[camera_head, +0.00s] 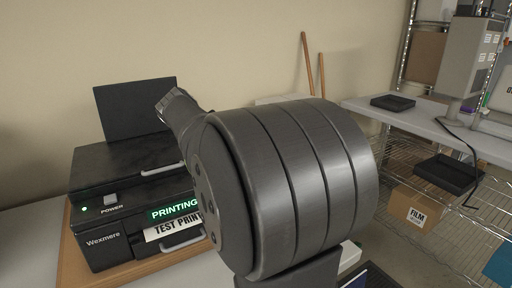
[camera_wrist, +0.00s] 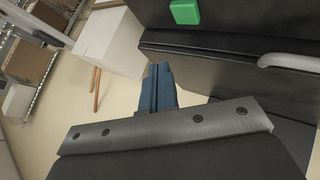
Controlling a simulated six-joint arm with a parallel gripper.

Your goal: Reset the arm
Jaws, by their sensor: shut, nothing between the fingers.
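My gripper (camera_wrist: 160,80) shows in the wrist view as two blue fingers pressed together, with nothing between them. It points past the front of a black machine and does not appear to touch it. In the head view my own arm fills the middle, and I cannot make out the fingers there. The black Wexmere printer (camera_head: 105,230) stands at the left in the head view, partly hidden by my arm. Its display reads PRINTING in green, and a TEST PRINT label or sheet (camera_head: 172,227) shows below.
The printer rests on a wooden board (camera_head: 72,262). At the right, a shelf (camera_head: 437,127) holds a black tray (camera_head: 392,102), with a cardboard FILM box (camera_head: 414,209) below. Two wooden poles (camera_head: 306,65) lean on the wall. A grey handle (camera_wrist: 290,62) juts out in the wrist view.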

